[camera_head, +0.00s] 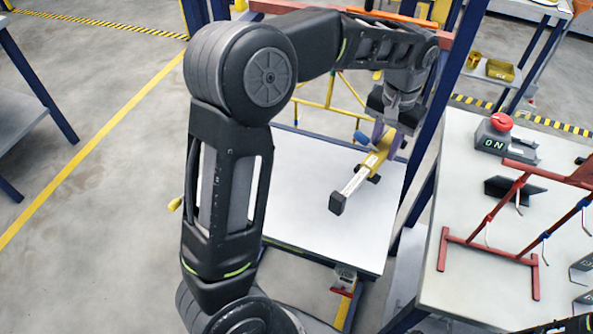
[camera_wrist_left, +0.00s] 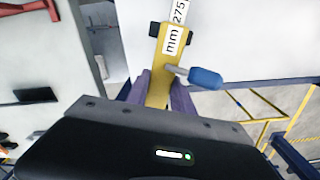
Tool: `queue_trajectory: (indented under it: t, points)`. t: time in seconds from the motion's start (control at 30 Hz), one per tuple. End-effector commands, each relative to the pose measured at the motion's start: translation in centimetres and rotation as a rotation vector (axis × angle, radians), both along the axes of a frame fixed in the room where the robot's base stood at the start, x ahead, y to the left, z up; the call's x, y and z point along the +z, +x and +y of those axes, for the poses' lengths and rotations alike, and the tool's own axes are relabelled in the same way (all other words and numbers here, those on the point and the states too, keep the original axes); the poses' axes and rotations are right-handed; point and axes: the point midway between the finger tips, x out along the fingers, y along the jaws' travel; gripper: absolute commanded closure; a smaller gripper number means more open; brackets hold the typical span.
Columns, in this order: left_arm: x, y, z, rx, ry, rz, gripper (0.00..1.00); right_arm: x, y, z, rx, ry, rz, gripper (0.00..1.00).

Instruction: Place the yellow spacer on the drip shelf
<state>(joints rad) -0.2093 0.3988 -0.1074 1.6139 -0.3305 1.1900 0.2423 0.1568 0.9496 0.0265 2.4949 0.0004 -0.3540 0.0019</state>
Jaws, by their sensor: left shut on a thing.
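The yellow spacer (camera_head: 371,163) is a bar with a white scale strip, black end pads and a blue-handled knob. My left gripper (camera_head: 382,138) is shut on it, its purple-grey fingers on either side. In the left wrist view the spacer (camera_wrist_left: 172,42) runs away from the fingers (camera_wrist_left: 160,92), with "mm" and "275" readable. The white panel (camera_head: 310,190) below it looks like the drip shelf. The spacer is over its right part, slanting towards the near left; I cannot tell whether it touches. The spacer's far end is partly hidden by the gripper. My right gripper is not in view.
A blue post (camera_head: 440,110) stands just right of the spacer. Beyond it, a bench (camera_head: 460,290) holds a red rack (camera_head: 490,250) and a red-button box (camera_head: 495,133). Yellow bars (camera_head: 328,100) are behind the panel. The panel's visible left and front are clear.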

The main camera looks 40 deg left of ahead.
Motion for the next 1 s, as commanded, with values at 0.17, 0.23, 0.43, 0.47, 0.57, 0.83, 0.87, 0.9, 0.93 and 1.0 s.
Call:
queue_trajectory:
  t: [0.17,0.23,0.43,0.47,0.57,0.83,0.87,0.9,0.93,1.0]
  points:
    - [-0.1,0.0,0.0,0.000,0.000,-0.001,1.00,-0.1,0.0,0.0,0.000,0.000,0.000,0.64]
    - [-0.1,0.0,0.0,0.000,0.000,-0.001,1.00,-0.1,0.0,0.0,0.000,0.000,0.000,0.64]
    - [-0.1,0.0,0.0,0.000,0.000,-0.001,1.00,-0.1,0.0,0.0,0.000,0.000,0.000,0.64]
    - [-0.1,0.0,0.0,0.000,0.000,-0.001,1.00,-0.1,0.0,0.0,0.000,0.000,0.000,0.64]
    - [-0.1,0.0,0.0,0.002,0.000,-0.001,1.00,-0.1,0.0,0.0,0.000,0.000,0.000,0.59]
    - [0.4,-0.8,2.3,0.203,-0.010,0.002,1.00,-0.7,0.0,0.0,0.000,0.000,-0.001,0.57]
    - [0.6,-1.1,2.9,0.257,-0.012,0.002,1.00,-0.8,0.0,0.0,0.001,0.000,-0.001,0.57]
    - [0.8,-1.4,3.7,0.336,-0.016,0.002,1.00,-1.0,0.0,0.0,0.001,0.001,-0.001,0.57]
    - [1.0,-1.7,4.4,0.402,-0.018,0.003,1.00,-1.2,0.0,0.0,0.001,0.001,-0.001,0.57]
    - [1.5,-2.7,6.2,0.578,-0.022,0.006,1.00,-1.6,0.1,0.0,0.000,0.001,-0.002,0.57]
